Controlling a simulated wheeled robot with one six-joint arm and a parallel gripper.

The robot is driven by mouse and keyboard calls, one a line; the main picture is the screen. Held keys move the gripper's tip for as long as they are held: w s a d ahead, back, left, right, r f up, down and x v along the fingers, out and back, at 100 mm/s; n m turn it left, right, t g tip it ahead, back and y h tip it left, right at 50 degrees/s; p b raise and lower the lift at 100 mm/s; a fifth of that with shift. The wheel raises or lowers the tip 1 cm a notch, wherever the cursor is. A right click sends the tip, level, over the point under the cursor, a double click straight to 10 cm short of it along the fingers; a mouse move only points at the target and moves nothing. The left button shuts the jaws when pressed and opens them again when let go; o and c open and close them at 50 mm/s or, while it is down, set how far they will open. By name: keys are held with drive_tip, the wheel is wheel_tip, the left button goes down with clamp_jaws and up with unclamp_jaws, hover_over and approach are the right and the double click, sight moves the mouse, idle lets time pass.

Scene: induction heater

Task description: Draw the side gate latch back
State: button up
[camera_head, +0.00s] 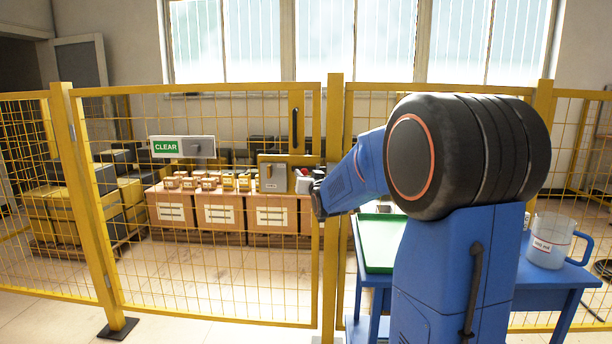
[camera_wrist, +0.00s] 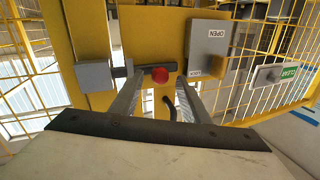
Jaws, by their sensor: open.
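The side gate (camera_head: 180,92) is a yellow mesh panel standing in line with its post (camera_head: 333,130). Its latch shows in the wrist view as a dark bolt (camera_wrist: 143,69) with a red round knob (camera_wrist: 160,77), running beside a grey block (camera_wrist: 95,75). My gripper (camera_wrist: 161,74) is open, with one finger on each side of the knob. I cannot tell whether the fingers touch it. In the head view the latch plate (camera_head: 272,178) shows, while the gripper is largely hidden by my arm.
A CLEAR sign (camera_head: 182,147) hangs on the mesh. Boxes (camera_head: 220,213) stand behind the fence. A blue table (camera_head: 545,276) with a green tray (camera_head: 380,258) and a clear jug (camera_head: 551,240) stands right. A dark handle (camera_head: 294,128) is on the gate.

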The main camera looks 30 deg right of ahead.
drive_tip(key=shift+x, duration=0.85)
